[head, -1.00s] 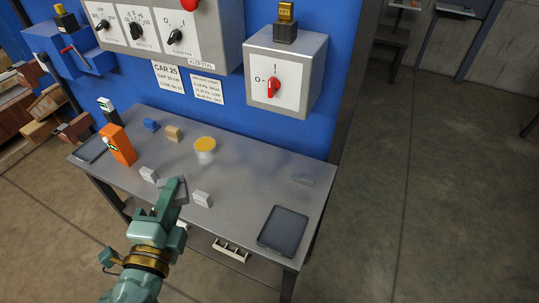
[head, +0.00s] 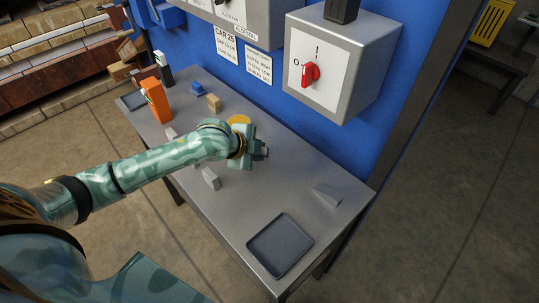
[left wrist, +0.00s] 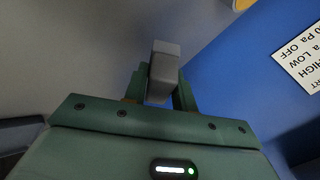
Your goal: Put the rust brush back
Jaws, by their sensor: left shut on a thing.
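My left gripper (head: 258,151) is over the middle of the grey table (head: 225,210), in front of the yellow-topped tub (head: 239,119). In the left wrist view, the jaws (left wrist: 160,92) are shut on a plain grey block-shaped thing (left wrist: 164,62), which sticks out past the fingers. Only a small part of it shows in the head view, beside the jaws. I cannot tell from its looks whether it is the rust brush. My right gripper is not in view.
An empty dark tray (head: 280,245) lies at the near right corner; a grey wedge (head: 327,195) lies near the back edge. Pale blocks (head: 211,179), a tan block (head: 214,103), a blue piece (head: 198,88) and an orange box (head: 157,100) stand leftward. A switch box (head: 345,65) overhangs behind.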

